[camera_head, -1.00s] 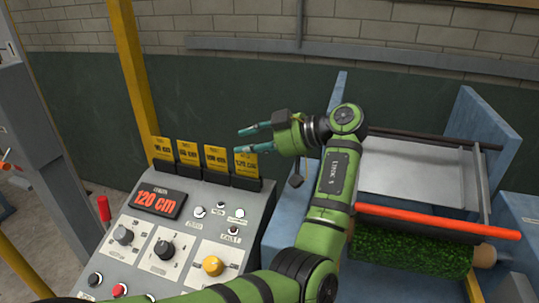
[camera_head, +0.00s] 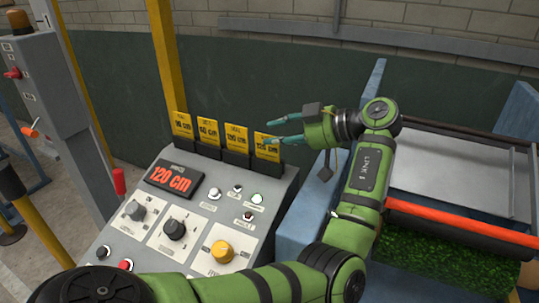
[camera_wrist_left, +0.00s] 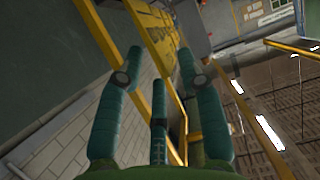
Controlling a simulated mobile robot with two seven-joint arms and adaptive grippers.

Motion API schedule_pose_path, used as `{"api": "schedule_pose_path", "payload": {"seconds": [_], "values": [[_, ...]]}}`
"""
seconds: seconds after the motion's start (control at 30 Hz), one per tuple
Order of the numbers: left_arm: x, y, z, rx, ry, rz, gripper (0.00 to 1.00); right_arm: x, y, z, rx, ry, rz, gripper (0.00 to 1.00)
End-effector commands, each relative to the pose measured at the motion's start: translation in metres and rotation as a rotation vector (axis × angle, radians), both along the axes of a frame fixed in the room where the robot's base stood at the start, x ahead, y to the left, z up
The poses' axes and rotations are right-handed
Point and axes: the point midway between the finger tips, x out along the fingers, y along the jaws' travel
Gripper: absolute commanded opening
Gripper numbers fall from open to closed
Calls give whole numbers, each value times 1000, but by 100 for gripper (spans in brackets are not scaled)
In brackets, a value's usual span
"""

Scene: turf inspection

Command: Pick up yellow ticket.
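Several yellow tickets with black print stand upright in a row of black holders at the back of the grey control console (camera_head: 140,190). The rightmost yellow ticket (camera_head: 267,153) is partly covered by my left gripper (camera_head: 266,132). My left gripper is open, its teal fingers pointing left, one at the ticket's upper part and one above it in the picture. In the left wrist view the open fingers (camera_wrist_left: 161,62) show a yellow printed surface (camera_wrist_left: 155,32) beyond and between them; contact cannot be told. My right gripper is not in view.
The console carries a red "120 cm" display (camera_head: 174,180), knobs and buttons. A yellow post (camera_head: 166,60) rises behind the tickets. A blue machine with an orange-red bar (camera_head: 460,222) and a green turf roll (camera_head: 440,257) stands at the right.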

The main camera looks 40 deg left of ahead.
Motion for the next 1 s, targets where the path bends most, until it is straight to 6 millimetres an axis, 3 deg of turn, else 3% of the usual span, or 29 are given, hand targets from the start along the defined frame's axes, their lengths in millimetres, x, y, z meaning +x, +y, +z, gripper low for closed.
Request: {"api": "schedule_pose_path", "payload": {"seconds": [0.27, 0.43, 0.67, 0.8, 1.0], "values": [[-7, 33, -14, 1, 3, 3, 37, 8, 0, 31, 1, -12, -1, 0], [-11, 47, -24, 1, 1, 0, 37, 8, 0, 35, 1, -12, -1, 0], [-12, 49, -26, 1, 1, -1, 37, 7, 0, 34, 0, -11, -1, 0], [-12, 49, -26, 1, 1, -1, 0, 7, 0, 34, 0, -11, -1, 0], [-12, 49, -26, 1, 1, -1, 0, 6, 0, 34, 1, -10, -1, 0]]}}
